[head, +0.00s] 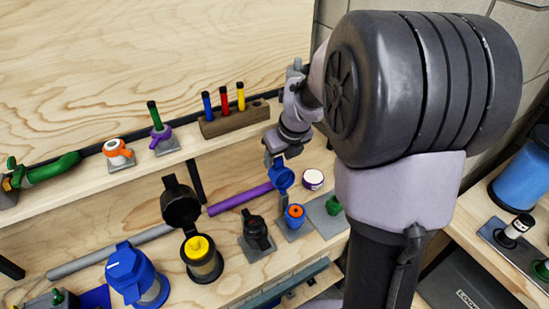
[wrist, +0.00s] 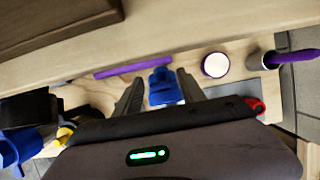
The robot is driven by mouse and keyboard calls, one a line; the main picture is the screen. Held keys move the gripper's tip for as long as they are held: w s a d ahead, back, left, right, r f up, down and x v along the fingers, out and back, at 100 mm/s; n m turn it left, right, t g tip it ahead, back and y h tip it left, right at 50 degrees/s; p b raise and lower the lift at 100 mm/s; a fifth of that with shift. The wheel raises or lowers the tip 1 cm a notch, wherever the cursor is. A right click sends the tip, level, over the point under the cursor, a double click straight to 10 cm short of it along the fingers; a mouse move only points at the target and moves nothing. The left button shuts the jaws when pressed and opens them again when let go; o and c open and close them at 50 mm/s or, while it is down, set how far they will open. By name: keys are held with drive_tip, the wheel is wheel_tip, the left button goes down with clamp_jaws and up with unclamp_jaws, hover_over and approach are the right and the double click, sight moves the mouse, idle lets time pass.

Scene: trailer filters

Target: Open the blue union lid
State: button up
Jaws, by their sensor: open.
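The blue union lid (head: 281,178) stands tilted up at the back of its small blue base (head: 295,222), whose orange inside (head: 295,211) is exposed. In the wrist view the blue lid (wrist: 163,90) shows between the two fingers of my gripper (wrist: 160,84). The fingers are apart, with a gap visible on both sides of it. In the head view my gripper (head: 273,158) is just above and behind the lid, close to it. Whether a finger touches the lid cannot be told. The base is mostly hidden in the wrist view by the gripper body.
A purple tube (head: 240,198) lies left of the lid, and a round white-topped purple jar (head: 313,179) stands to its right. A black valve (head: 256,232) and an open black-lidded housing (head: 203,258) stand to the left. A shelf edge (head: 130,178) runs above.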

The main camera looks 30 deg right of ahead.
drive_tip(key=shift+w+f, duration=0.1)
drive_tip(key=shift+f, duration=0.15)
drive_tip(key=shift+c, duration=0.2)
clamp_jaws()
idle(1.1)
